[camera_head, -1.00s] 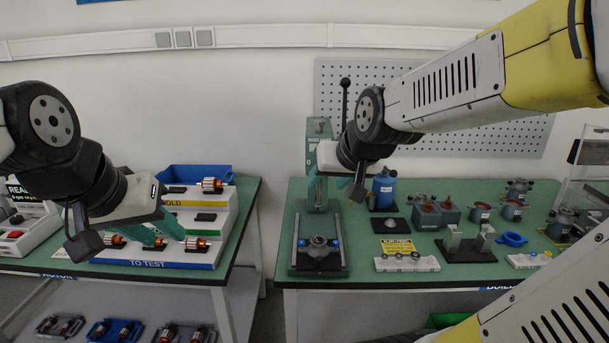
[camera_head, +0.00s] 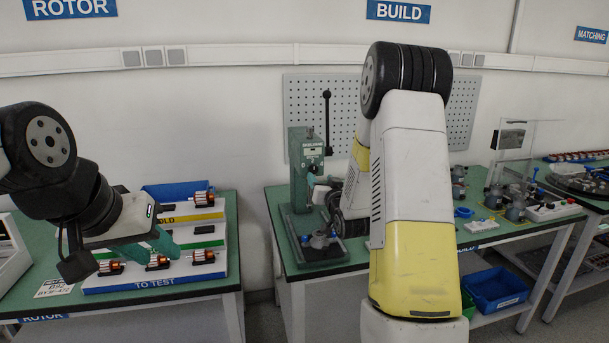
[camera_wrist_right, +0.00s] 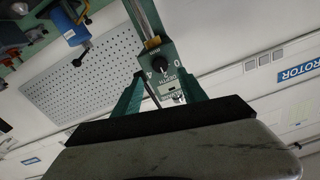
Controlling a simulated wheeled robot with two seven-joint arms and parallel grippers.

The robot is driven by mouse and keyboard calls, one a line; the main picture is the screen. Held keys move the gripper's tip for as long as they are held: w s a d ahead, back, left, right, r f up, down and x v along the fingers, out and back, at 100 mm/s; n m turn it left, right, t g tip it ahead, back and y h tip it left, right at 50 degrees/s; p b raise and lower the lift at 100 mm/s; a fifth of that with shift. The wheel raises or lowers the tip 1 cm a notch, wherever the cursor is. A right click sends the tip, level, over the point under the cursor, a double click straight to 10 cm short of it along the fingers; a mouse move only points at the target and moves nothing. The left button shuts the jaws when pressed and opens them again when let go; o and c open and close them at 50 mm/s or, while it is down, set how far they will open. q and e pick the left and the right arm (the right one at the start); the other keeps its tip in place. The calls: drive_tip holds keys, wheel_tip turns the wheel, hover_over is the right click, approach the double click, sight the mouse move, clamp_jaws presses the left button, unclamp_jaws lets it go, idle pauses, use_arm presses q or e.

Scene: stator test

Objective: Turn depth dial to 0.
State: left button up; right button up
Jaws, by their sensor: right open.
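The depth dial (camera_wrist_right: 160,64) is a black round knob on the green press, with the marks 0 and 4 and the word DEPTH beside it in the right wrist view. The green press (camera_head: 304,160) stands on the middle bench in the head view. My right gripper (camera_wrist_right: 161,74) is open, its green fingers on either side of the dial area; contact cannot be told. In the head view my right arm largely hides that gripper, beside the press. My left gripper (camera_head: 165,242) is over the left bench; its jaw opening is unclear.
A stepped rack (camera_head: 150,284) with several rotors is below my left gripper. The press has a tall black lever (camera_head: 327,115). A blue bottle (camera_wrist_right: 72,28) shows in the right wrist view. A pegboard (camera_head: 300,97) is behind the press.

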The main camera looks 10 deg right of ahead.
sight(314, 170)
drive_tip(key=w, duration=0.6)
drive_tip(key=shift+w+a, duration=0.15)
drive_tip(key=shift+w, duration=0.2)
clamp_jaws()
